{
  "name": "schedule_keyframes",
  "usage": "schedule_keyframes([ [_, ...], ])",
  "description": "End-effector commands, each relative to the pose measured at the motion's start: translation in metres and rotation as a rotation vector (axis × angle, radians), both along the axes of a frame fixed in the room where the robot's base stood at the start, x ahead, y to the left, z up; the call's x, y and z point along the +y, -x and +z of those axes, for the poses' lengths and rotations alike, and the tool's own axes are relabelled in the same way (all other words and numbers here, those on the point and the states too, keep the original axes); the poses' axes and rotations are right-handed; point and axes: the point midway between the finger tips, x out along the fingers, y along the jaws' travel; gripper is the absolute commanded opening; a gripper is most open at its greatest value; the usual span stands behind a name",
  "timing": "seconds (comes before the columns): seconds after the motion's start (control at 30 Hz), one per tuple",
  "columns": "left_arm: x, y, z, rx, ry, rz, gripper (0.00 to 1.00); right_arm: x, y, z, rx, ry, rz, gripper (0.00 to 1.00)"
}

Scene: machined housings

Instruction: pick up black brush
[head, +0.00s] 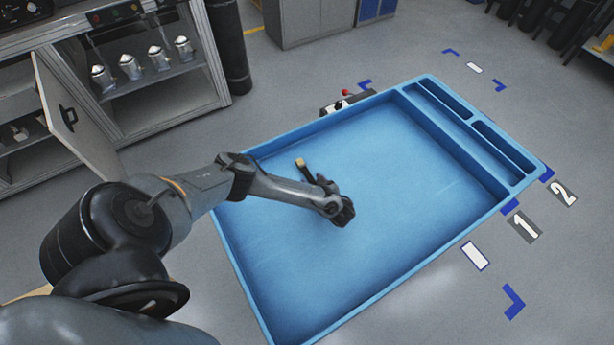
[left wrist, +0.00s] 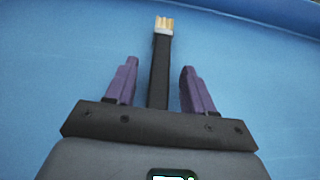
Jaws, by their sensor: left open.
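The black brush (head: 305,172) lies in the blue tray (head: 420,200), with its tan bristle end showing beyond my left forearm in the head view. My left gripper (head: 343,214) is over the tray floor, and the arm hides part of the brush there. In the left wrist view the brush (left wrist: 161,70) lies between the two purple fingers of my left gripper (left wrist: 157,75). The fingers are open, with a gap on each side of the black handle. The handle's near end is hidden behind the gripper body. My right gripper is not in view.
The tray has raised walls and narrow compartments (head: 490,130) along its right end. The rest of its floor is bare. A cabinet with metal canisters (head: 130,66) stands at the upper left. A small device with a red knob (head: 345,93) is behind the tray.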

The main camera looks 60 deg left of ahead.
Motion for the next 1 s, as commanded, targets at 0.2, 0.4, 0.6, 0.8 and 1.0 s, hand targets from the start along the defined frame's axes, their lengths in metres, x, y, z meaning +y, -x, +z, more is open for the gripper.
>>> schedule_keyframes([
  [0.2,0.0008,0.0000,0.0002,0.000,0.001,0.000,0.53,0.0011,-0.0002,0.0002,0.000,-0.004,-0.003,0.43],
  [0.4,0.0008,0.0000,0.0001,0.001,0.000,0.000,0.24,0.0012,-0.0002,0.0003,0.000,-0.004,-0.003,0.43],
  [0.6,0.0008,0.0001,0.0001,0.001,0.000,0.000,0.00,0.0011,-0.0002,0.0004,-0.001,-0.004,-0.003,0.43],
  [0.8,0.0007,0.0001,0.0002,0.001,0.000,0.000,0.00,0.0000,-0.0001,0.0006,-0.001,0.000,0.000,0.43],
  [1.0,0.0008,0.0000,0.0049,0.001,0.000,0.000,0.00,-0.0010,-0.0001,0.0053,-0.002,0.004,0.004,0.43],
])
